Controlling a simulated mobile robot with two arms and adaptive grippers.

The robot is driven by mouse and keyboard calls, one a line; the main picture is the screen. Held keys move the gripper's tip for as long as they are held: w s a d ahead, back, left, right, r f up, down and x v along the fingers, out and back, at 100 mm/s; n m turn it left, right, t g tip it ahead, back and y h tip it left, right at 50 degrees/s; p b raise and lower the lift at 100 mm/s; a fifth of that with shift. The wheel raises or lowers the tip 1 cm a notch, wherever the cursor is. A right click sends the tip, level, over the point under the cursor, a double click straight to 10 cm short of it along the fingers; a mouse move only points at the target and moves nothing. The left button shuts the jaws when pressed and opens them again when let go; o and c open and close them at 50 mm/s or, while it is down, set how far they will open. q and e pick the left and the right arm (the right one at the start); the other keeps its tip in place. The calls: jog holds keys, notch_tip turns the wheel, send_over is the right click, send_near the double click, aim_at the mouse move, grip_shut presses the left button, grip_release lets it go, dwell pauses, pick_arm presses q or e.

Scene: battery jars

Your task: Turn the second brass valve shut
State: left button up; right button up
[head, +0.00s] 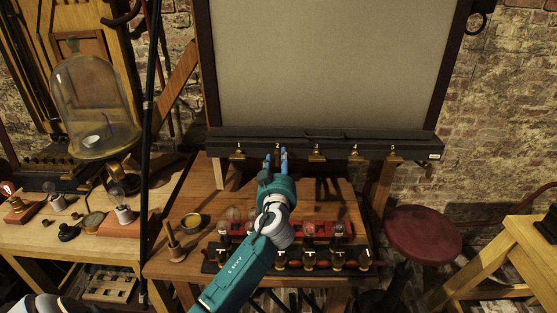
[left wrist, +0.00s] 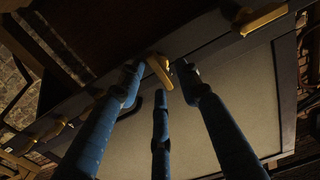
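A row of brass valves hangs under a dark rail (head: 330,148) with the numbers 1 to 5. Valve 1 (head: 238,155), valve 3 (head: 316,156), valve 4 (head: 355,157) and valve 5 (head: 395,157) show in the head view. My left gripper (head: 276,153) is at number 2, and its blue fingers mostly hide that valve there. In the left wrist view the second brass valve (left wrist: 160,68) lies between the fingertips of the left gripper (left wrist: 160,75). The fingers stand apart around it with small gaps; I see no clear contact. My right gripper is not in view.
A large pale panel (head: 330,65) rises behind the rail. A red stool (head: 423,233) stands at right. A glass dome (head: 92,105) stands at left.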

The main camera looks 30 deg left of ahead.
pick_arm(q)
grip_shut()
jog(key=shift+m, duration=0.3)
jog(key=m, duration=0.5)
jog(key=m+p, duration=0.1)
jog(key=m, duration=0.5)
jog(key=f+m, duration=0.1)
jog(key=m, duration=0.5)
dwell(0.3)
jog(key=shift+m, duration=0.3)
